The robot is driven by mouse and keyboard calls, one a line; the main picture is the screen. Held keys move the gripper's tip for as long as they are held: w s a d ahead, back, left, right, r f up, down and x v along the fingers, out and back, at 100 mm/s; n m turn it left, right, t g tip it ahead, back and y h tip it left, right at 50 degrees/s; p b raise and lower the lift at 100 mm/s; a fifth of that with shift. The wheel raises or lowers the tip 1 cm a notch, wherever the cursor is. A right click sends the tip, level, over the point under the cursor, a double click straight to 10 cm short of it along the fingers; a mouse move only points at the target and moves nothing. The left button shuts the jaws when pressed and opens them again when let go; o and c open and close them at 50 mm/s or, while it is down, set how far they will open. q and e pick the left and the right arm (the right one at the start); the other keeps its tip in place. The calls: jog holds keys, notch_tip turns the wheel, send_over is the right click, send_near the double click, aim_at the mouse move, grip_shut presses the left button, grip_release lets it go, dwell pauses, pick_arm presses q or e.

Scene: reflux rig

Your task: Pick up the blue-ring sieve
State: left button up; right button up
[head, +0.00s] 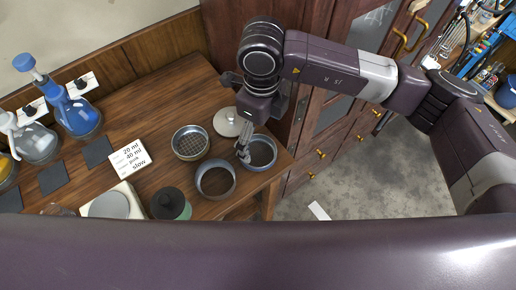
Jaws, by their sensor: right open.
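Three round sieve-like pans stand at the right end of the wooden bench. One has a visible coarse mesh, the mesh sieve (190,143). A front pan (216,192) and a right pan (264,154) have grey-blue walls and dark brownish insides. I cannot tell for sure which one bears the blue ring. My right gripper (243,154) points down, open, at the left rim of the right pan and hides part of that rim. I cannot tell whether it touches. My left gripper is not in view.
A pale round lid (226,123) with a knob lies behind the pans. A note card (130,158), a dark-lidded jar (169,203) and a white device (112,204) are to the left. Blue (76,115) and clear bottles stand farther left. The bench (160,105) is bare at the back.

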aim_at(258, 154)
jog(key=f+p, duration=0.1)
jog(key=f, duration=0.1)
jog(key=f+p, duration=0.1)
jog(key=f, duration=0.1)
jog(key=f+p, duration=0.1)
jog(key=f, duration=0.1)
jog(key=shift+s+a+f, duration=0.1)
jog(key=shift+s+a, duration=0.25)
jog(key=shift+f, duration=0.3)
jog(key=shift+c, duration=0.6)
jog(key=c, duration=1.2)
jog(key=shift+r, duration=0.1)
notch_tip(258, 154, up, 20)
jog(key=b, duration=0.5)
